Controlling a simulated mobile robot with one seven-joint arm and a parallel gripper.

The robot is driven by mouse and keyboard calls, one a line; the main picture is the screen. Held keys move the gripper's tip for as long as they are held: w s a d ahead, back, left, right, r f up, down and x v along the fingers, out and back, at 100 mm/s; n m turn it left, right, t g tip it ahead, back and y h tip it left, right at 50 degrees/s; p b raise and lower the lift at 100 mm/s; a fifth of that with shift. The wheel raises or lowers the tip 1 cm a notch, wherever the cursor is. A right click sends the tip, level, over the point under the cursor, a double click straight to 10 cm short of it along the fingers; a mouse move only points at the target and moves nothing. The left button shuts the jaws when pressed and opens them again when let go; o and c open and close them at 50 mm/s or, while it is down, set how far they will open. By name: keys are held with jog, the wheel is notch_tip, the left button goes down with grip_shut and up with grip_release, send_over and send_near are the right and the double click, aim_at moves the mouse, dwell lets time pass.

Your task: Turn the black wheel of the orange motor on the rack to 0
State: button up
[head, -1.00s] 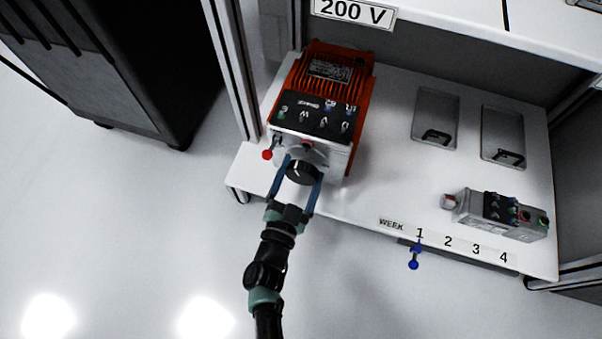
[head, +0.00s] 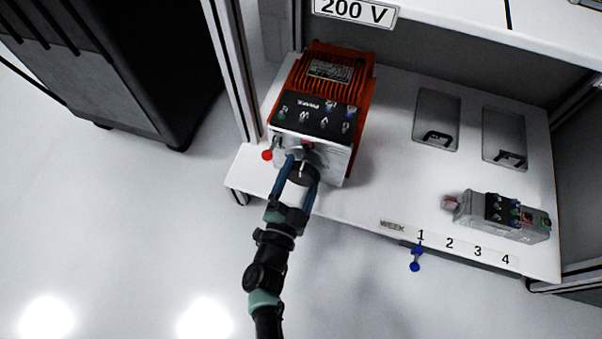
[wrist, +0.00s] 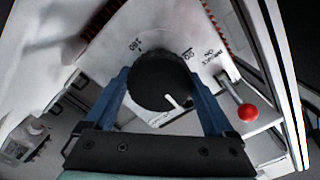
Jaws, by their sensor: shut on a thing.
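The orange motor (head: 338,84) stands on the rack's white shelf, its black terminal panel facing up. Its black wheel (head: 303,176) is on the front face. In the wrist view the wheel (wrist: 158,80) has a white pointer mark (wrist: 172,100) toward its lower right. A "180" label (wrist: 134,45) is above left of it and a "90" label (wrist: 186,54) above right. No 0 label is readable; the area below the wheel is partly hidden. My gripper (head: 301,167) is shut on the wheel, one blue finger on each side, as the wrist view (wrist: 159,76) also shows.
A red-knobbed lever (wrist: 247,112) sticks out close to my right finger in the wrist view; its red knob (head: 267,155) shows left of the wheel in the head view. A grey device (head: 508,217) and a blue lever (head: 415,260) are at the right. The shelf's middle is clear.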

jog(key=o, duration=1.1)
jog(key=p+v, duration=0.5)
jog(key=v, duration=0.8)
